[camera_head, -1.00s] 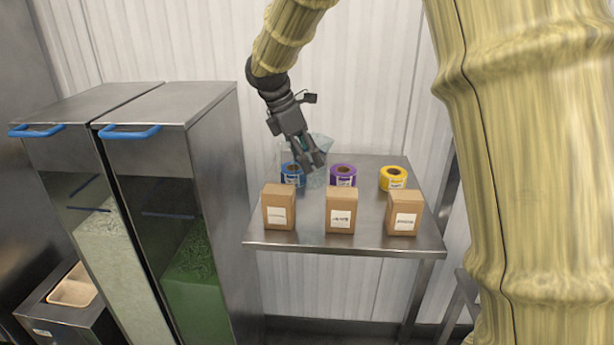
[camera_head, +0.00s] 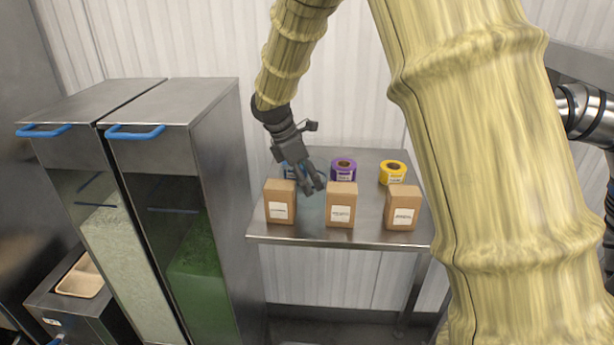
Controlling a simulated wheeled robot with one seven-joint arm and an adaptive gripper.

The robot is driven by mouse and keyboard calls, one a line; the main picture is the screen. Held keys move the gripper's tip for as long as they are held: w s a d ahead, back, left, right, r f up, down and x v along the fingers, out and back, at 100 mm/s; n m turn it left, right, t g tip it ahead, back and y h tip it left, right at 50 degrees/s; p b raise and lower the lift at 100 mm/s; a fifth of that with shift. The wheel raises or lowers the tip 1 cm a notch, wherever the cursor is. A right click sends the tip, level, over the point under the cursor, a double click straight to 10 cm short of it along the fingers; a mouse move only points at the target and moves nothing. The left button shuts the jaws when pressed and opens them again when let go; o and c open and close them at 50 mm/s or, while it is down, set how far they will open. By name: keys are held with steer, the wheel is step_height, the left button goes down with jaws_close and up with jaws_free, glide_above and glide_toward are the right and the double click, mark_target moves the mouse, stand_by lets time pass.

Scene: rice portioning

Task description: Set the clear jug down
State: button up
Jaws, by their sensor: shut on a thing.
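The clear jug (camera_head: 310,208) is very faint, a pale see-through shape at my fingertips between the left and middle cartons. My gripper (camera_head: 313,186) reaches down from the upper left over the steel table (camera_head: 375,238) and is shut on the jug. The jug's outline and base are hard to make out, so I cannot tell whether it touches the tabletop.
Three brown cartons, left (camera_head: 280,202), middle (camera_head: 341,205) and right (camera_head: 402,208), stand along the table's front. Tall steel bins with blue handles (camera_head: 134,132) stand left.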

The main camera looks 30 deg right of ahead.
steer(key=shift+f, duration=0.1)
steer(key=o, duration=1.3)
steer(key=shift+w+f, duration=0.25)
steer(key=shift+w, duration=0.1)
steer(key=shift+o, duration=0.4)
steer(key=shift+s+r, duration=0.15)
steer(key=shift+s, duration=0.05)
